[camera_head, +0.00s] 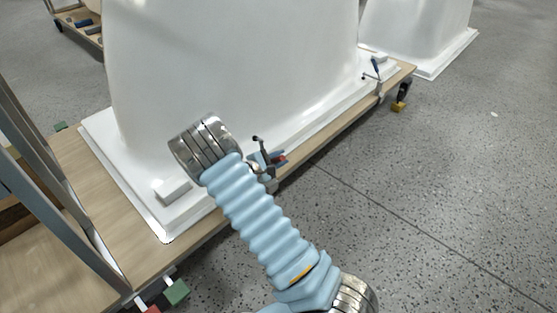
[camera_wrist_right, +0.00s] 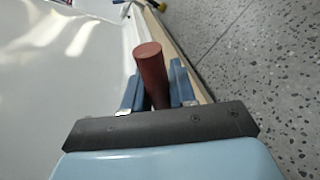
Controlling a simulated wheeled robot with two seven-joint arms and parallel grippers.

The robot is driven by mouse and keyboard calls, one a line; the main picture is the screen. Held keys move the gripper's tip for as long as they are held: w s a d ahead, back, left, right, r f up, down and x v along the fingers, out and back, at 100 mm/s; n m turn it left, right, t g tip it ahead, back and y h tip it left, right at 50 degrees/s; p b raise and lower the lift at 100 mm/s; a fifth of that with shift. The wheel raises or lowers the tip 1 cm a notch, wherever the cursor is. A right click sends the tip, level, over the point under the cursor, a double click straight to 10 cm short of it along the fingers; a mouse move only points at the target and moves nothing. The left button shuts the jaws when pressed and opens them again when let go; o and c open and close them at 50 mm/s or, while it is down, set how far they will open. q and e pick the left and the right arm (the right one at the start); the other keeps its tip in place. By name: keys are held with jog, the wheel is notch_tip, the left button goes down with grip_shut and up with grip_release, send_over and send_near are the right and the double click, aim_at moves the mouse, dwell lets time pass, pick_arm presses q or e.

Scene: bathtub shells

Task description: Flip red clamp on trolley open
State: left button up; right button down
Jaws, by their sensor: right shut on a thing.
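The red clamp handle (camera_wrist_right: 151,72) stands up between the two blue fingers of my right gripper (camera_wrist_right: 160,88) in the right wrist view. The gripper is shut on it. My right arm hides part of the clamp area, and the clamp's base is hard to make out. My left gripper is not in view.
A large white tub shell (camera_head: 235,65) sits on the trolley. Another clamp with a blue handle (camera_head: 376,66) is further along the same edge. A second white shell (camera_head: 415,35) stands at the back right. Grey speckled floor on the right is clear.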

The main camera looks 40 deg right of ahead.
jog(key=shift+a+f, duration=0.1)
jog(key=shift+f, duration=0.05)
jog(key=c, duration=1)
grip_release()
jog(key=p+v, duration=0.2)
jog(key=v, duration=1.1)
jog(key=shift+a, duration=0.35)
